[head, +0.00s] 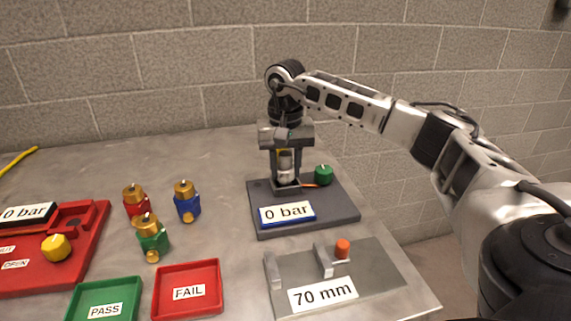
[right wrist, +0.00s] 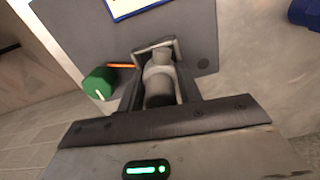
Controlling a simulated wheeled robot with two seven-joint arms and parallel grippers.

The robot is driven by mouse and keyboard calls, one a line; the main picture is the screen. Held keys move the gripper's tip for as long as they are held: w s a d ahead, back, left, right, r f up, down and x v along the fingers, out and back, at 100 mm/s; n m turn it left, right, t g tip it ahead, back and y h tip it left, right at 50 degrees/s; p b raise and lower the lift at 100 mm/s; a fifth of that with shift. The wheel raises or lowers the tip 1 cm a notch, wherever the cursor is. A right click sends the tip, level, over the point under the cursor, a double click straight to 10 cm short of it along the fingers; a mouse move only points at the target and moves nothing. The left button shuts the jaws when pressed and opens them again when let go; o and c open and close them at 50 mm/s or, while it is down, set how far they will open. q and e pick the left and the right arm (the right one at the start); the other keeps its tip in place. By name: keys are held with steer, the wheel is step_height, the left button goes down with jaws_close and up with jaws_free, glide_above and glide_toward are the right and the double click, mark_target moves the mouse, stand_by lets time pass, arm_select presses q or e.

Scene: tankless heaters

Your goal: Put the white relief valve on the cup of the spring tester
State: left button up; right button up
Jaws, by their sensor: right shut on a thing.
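The spring tester (head: 340,208) is a dark grey plate with a "0 bar" display, a green knob (head: 323,174) and a small square grey cup (head: 287,187). My right gripper (head: 286,168) points down over the cup, shut on the white relief valve (head: 284,165). In the right wrist view the pale valve (right wrist: 158,72) stands between the fingers, with the cup's rim (right wrist: 153,45) around or just beyond its far end. I cannot tell whether the valve touches the cup. My left gripper is not in view.
Red (head: 136,201), blue (head: 187,202) and green (head: 152,238) valves with brass tops stand left of the tester. A green PASS tray (head: 104,290), a red FAIL tray (head: 188,270) and a grey "70 mm" gauge (head: 385,265) lie in front. A red panel (head: 80,260) is far left.

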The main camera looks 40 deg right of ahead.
steer(key=shift+f, duration=0.25)
steer(key=o, duration=1.2)
step_height(320, 180, up, 13)
steer(key=shift+r+p, duration=0.1)
steer(key=shift+p, duration=0.55)
